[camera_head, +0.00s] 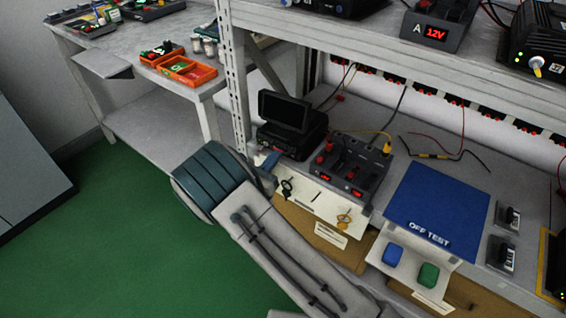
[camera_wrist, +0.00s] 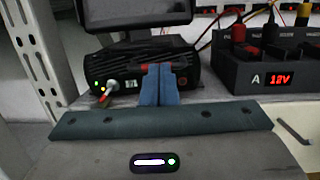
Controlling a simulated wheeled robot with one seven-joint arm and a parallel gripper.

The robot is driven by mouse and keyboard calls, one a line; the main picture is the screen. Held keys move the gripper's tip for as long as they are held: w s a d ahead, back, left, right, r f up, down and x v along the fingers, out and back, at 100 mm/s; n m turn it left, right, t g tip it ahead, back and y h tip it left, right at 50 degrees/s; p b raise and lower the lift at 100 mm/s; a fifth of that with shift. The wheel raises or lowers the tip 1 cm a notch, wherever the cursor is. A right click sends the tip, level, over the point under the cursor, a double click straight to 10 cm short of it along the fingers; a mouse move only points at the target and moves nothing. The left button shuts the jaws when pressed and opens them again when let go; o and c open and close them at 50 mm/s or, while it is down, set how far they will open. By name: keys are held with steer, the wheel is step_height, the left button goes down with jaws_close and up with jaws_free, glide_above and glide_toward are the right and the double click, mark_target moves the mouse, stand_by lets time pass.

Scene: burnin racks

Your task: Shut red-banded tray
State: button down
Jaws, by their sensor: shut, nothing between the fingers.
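My gripper (camera_wrist: 159,86) shows in the wrist view as two blue fingers pressed together, shut and empty. In the head view its blue tip (camera_head: 268,163) is at the left end of the bench, in front of a black box-shaped device (camera_head: 291,135) with a screen. In the wrist view the fingers stand in front of the same device (camera_wrist: 110,72), and a small red strip (camera_wrist: 182,66) shows behind the fingertips. Whether the fingers touch anything I cannot tell. I cannot pick out a red-banded tray for certain; my arm hides part of the bench front.
A white panel with hooks (camera_head: 318,200) and one with blue and green pads (camera_head: 410,262) front the bench. A black power unit (camera_head: 352,165) and blue mat (camera_head: 436,205) lie on it. A rack post (camera_head: 236,80) stands left. Orange bins (camera_head: 187,71) sit on the far table.

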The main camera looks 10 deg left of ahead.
steer(key=shift+w, duration=0.25)
steer(key=shift+s, duration=0.1)
steer(key=v, duration=1.4)
steer(key=d+r+m+g+h+p, duration=0.2)
steer(key=d+r+m+g+p, duration=0.2)
steer(key=d+r+m+g, duration=0.6)
steer(key=d+r+m+g+h+p, duration=0.2)
steer(key=d+r+m+g+p, duration=0.4)
steer(key=d, duration=0.9)
steer(key=s+d+r+m+y+p, duration=0.3)
steer(key=s+d+r+m+y, duration=0.1)
steer(key=s+r+m+y, duration=0.2)
steer(key=s+d+r+m+y+p, duration=0.4)
steer(key=s+r+m+y, duration=0.2)
steer(key=s+r+m, duration=0.3)
steer(key=shift+s+d+r+t, duration=0.3)
steer(key=shift+s+r, duration=0.05)
steer(key=shift+r, duration=2)
